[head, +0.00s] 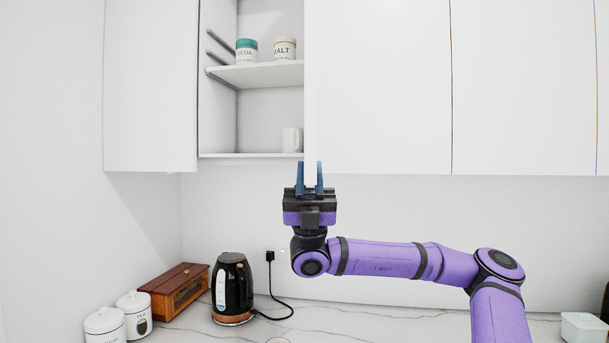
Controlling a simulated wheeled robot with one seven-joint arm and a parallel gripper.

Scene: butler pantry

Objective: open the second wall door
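The second wall door (380,90) is a flat white panel in the upper cabinets, right of the open shelf bay. A narrow pale strip (311,80) runs down its left edge; I cannot tell whether it stands slightly ajar. My gripper (310,168) points up at this door's lower left corner. Its two blue fingers are apart, one on each side of the strip's lower end in the picture. Nothing is clearly held, and I cannot tell whether the fingers touch the door.
The first wall door (150,85) stands open at left, beside shelves with a cocoa jar (246,50), a salt jar (284,49) and a white mug (291,140). Another door (523,90) is shut at right. A black kettle (231,287), wooden box (176,291) and white canisters (105,326) stand below.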

